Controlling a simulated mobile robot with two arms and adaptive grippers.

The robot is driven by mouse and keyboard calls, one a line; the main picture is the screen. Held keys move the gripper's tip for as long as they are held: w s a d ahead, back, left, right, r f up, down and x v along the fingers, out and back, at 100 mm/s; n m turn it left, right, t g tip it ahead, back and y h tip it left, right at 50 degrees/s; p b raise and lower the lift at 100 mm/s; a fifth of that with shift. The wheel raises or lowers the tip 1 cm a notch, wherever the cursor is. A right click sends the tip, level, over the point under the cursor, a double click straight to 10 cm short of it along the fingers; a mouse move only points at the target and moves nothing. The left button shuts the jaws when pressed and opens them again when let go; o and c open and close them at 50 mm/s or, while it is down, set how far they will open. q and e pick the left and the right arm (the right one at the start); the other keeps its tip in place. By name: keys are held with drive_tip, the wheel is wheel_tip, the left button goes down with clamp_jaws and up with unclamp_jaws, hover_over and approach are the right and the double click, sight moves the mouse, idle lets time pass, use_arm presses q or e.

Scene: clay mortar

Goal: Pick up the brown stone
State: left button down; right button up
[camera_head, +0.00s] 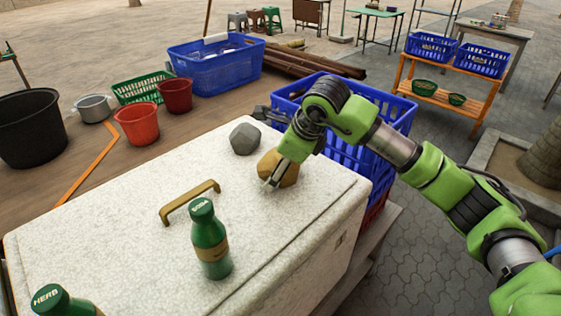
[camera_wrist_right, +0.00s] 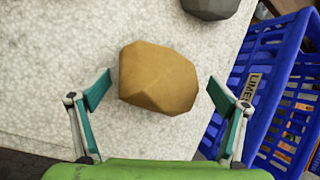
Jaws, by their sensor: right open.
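The brown stone (camera_head: 281,169) lies on the white speckled box top near its right edge, partly hidden by my right gripper (camera_head: 272,184) in the head view. In the right wrist view the brown stone (camera_wrist_right: 157,78) shows whole, a faceted tan lump. My right gripper (camera_wrist_right: 158,98) is open there, with one teal finger pad on each side of the stone and a gap on both sides. The stone lies slightly ahead of the fingertips, between their lines. My left gripper is not in view.
A grey stone (camera_head: 245,138) lies just behind the brown one. A brass handle (camera_head: 190,202), a green soda bottle (camera_head: 210,240) and a herb bottle (camera_head: 62,302) are on the white box (camera_head: 120,235). A blue crate (camera_head: 385,120) stands right beside the box.

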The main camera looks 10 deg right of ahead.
drive_tip(key=shift+w+f, duration=0.15)
drive_tip(key=shift+f, duration=0.15)
drive_tip(key=c, duration=1.6)
drive_tip(key=shift+w+r, duration=0.1)
drive_tip(key=shift+r, duration=0.1)
drive_tip(key=c, duration=0.6)
drive_tip(key=shift+o, duration=0.2)
drive_tip(key=shift+a, duration=0.1)
